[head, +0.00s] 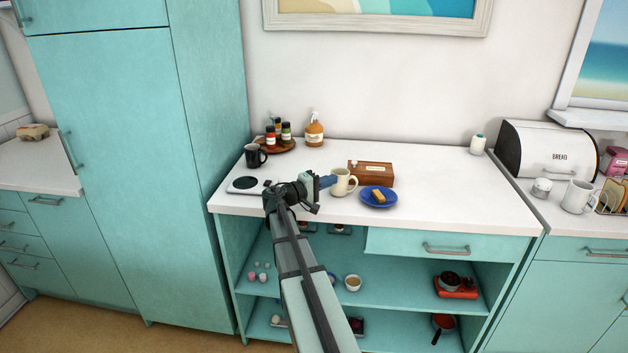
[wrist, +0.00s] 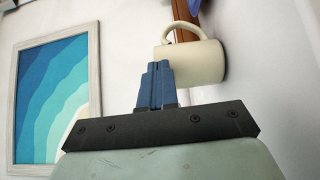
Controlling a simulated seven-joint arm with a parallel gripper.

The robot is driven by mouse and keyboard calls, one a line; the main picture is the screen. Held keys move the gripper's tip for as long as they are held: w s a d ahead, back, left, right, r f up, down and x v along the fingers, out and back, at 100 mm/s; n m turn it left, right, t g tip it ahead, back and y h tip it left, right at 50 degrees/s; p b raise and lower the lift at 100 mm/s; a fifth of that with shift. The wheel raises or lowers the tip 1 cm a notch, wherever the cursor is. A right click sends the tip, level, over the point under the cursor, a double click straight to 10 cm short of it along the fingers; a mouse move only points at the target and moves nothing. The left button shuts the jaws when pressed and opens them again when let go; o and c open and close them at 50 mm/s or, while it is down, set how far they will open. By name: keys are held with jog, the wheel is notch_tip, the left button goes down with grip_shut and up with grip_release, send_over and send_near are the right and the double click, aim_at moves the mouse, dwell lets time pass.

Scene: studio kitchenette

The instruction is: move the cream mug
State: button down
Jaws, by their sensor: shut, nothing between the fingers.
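The cream mug (head: 341,183) stands upright on the white counter, its handle on the right side in the head view. My gripper (head: 331,181) is just left of the mug at about its height, pointing towards it. In the wrist view the mug (wrist: 195,62) lies straight ahead of my blue fingertips (wrist: 159,66), which overlap its side. The picture is turned, so the mug looks tipped there. My fingers are together with nothing between them. I cannot tell whether they touch the mug.
A wooden box (head: 372,174) stands close behind the mug. A blue plate (head: 389,202) holding a yellow-brown block is close on its right. A scale-like device (head: 246,185) and black mug (head: 254,156) are at the left.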

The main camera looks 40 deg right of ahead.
jog(key=shift+s+d, duration=0.25)
jog(key=w+a, duration=0.2)
jog(key=w, duration=0.1)
jog(key=shift+w+a, duration=0.25)
jog(key=shift+a, duration=0.15)
jog(key=a, duration=0.9)
jog(key=shift+w+a, duration=0.1)
jog(key=shift+a, duration=0.3)
